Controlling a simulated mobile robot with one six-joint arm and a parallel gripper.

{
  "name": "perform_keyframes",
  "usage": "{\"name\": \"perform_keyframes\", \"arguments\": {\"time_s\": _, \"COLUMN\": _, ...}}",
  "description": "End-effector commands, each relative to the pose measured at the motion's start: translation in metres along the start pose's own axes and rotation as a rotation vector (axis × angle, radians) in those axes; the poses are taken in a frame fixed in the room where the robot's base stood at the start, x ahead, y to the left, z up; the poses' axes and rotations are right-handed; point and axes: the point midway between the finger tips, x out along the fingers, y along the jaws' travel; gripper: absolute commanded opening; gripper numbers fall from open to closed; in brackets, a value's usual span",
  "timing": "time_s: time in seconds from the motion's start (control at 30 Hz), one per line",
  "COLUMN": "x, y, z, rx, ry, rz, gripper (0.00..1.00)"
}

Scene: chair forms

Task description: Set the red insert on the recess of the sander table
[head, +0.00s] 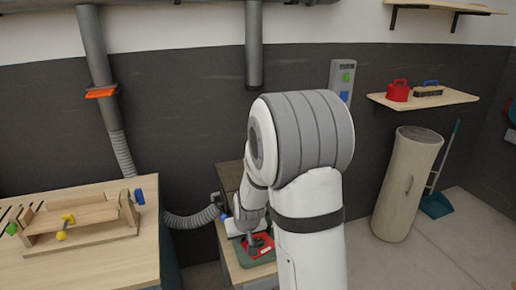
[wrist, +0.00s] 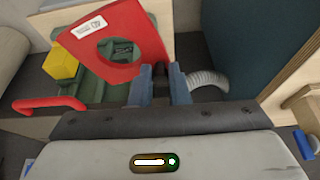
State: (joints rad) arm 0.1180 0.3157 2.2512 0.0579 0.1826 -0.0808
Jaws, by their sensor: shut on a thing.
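The red insert (wrist: 145,50) is a flat red plate with a round hole and a white label, seen in the wrist view. My gripper (wrist: 160,88) is shut on its near edge, at the plate's lower right. The plate lies over the green sander table (wrist: 92,88) and looks turned relative to it; I cannot tell whether they touch. The insert covers most of the table top, so the recess is largely hidden; dark green shows through the hole. In the head view my gripper (head: 253,243) is over the red insert (head: 265,243), partly hiding it.
A yellow block (wrist: 60,64) and a red handle (wrist: 48,103) are at the left in the wrist view. A grey hose (wrist: 207,80) runs close on the right. In the head view, a wooden workbench (head: 80,265) stands left and a beige cylinder (head: 407,185) right.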

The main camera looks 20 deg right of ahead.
Motion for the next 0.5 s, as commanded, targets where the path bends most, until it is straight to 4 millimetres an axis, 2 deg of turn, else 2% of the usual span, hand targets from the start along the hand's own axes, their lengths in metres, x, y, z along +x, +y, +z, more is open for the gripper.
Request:
{"name": "perform_keyframes", "arguments": {"time_s": 0.03, "x": -0.009, "y": 0.016, "z": -0.006, "rx": 0.028, "ry": 0.006, "rz": 0.012, "gripper": 0.00}}
{"name": "perform_keyframes", "arguments": {"time_s": 0.3, "x": -0.057, "y": 0.096, "z": -0.034, "rx": 0.158, "ry": 0.006, "rz": 0.068, "gripper": 0.00}}
{"name": "perform_keyframes", "arguments": {"time_s": 0.5, "x": -0.083, "y": 0.142, "z": -0.050, "rx": 0.233, "ry": 0.003, "rz": 0.099, "gripper": 0.00}}
